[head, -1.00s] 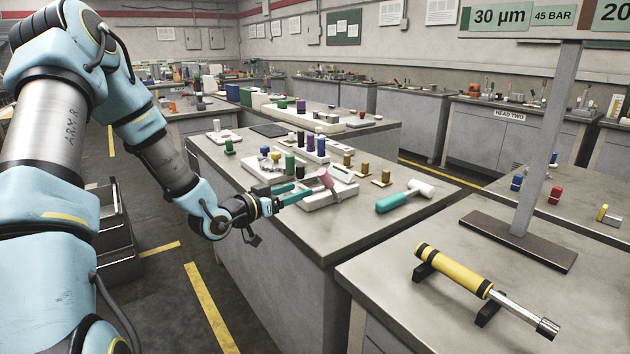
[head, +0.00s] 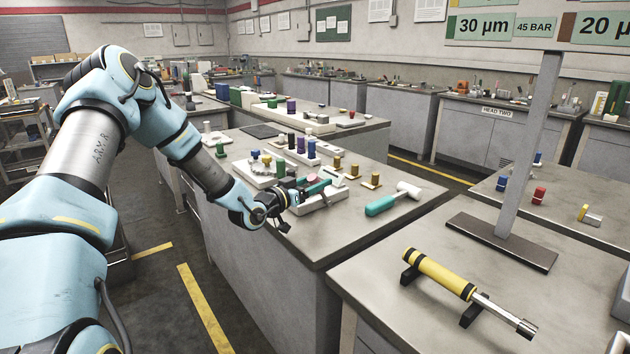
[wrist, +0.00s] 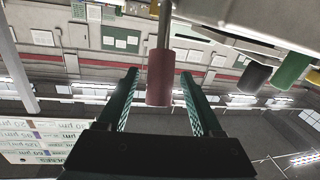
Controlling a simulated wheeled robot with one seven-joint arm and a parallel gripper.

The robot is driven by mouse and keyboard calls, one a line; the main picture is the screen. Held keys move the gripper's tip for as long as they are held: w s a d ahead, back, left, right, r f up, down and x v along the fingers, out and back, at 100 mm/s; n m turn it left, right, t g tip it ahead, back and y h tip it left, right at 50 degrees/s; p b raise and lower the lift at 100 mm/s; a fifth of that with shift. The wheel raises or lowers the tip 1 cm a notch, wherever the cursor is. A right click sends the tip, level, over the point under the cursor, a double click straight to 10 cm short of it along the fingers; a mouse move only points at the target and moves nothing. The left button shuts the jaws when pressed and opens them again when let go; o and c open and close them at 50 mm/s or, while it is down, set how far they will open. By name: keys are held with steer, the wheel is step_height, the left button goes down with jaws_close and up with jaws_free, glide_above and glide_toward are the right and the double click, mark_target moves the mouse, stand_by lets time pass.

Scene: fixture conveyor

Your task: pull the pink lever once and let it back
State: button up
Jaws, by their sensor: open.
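The pink lever shows in the wrist view as a dull pink grip (wrist: 160,78) on a grey metal rod. It lies between the two teal fingers of my gripper (wrist: 160,73), with a gap on each side. In the head view my gripper (head: 318,187) is at the white lever base (head: 322,203) near the bench's front edge. Only a little of the pink lever (head: 311,178) shows there, partly hidden by the gripper. The fingers are open and do not visibly touch the grip.
A teal-handled mallet (head: 392,199) lies right of the lever base. Several coloured knobs and posts stand close behind and left of it. A yellow cylinder tool (head: 440,273) rests on the nearer bench, beside a sign post (head: 527,150).

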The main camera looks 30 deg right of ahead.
jaws_close()
stand_by(0.5)
stand_by(0.9)
